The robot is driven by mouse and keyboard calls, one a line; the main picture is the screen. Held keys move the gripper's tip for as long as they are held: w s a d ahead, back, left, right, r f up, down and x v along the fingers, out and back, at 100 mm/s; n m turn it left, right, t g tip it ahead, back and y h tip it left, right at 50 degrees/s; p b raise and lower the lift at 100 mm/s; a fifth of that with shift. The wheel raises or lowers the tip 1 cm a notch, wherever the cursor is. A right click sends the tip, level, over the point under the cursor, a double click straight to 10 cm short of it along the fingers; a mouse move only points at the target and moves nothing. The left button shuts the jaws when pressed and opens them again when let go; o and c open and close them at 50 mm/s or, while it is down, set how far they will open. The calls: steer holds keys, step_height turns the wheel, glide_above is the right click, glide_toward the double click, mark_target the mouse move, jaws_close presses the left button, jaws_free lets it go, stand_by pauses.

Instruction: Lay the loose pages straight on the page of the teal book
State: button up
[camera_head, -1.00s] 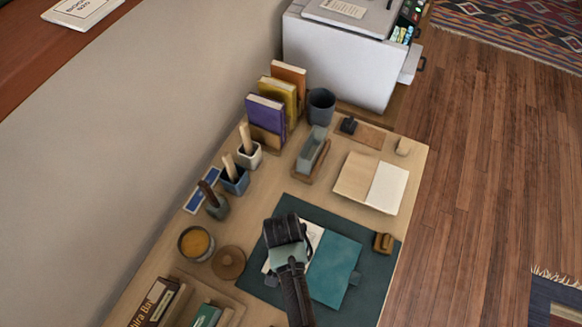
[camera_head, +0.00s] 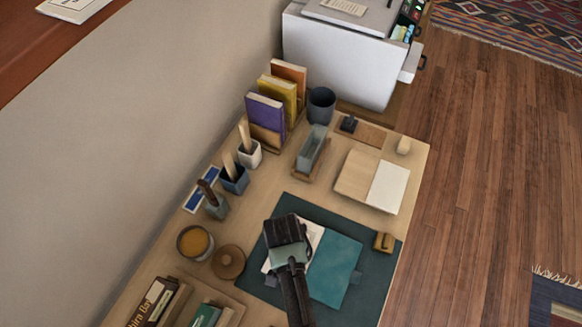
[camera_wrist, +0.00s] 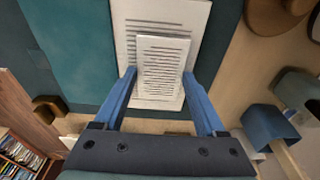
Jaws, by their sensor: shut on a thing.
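The teal book (camera_head: 335,270) lies open on a dark green mat (camera_head: 368,285), its teal cover to the right and a white page (camera_head: 316,234) partly showing beside my gripper (camera_head: 288,258). In the wrist view my gripper (camera_wrist: 159,73) has its blue fingers at either side of the loose pages (camera_wrist: 163,62), a small printed sheet stack. It is shut on them. They lie over the larger printed book page (camera_wrist: 128,30), looking roughly in line with it. Whether they touch the page I cannot tell. In the head view my gripper hides the loose pages.
A board with a white sheet (camera_head: 388,187) lies beyond the mat. A small wooden block (camera_head: 383,242) sits at the mat's right edge. A round wooden lid (camera_head: 229,262), a bowl (camera_head: 195,243) and tool cups (camera_head: 234,180) stand left. Upright books (camera_head: 265,118) stand at the back.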

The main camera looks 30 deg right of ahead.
steer(key=shift+f, duration=0.45)
stand_by(0.5)
steer(key=o, duration=1.2)
steer(key=shift+o, duration=0.2)
steer(key=shift+r, duration=0.15)
steer(key=shift+r+p, duration=3.45)
steer(key=shift+f, duration=0.1)
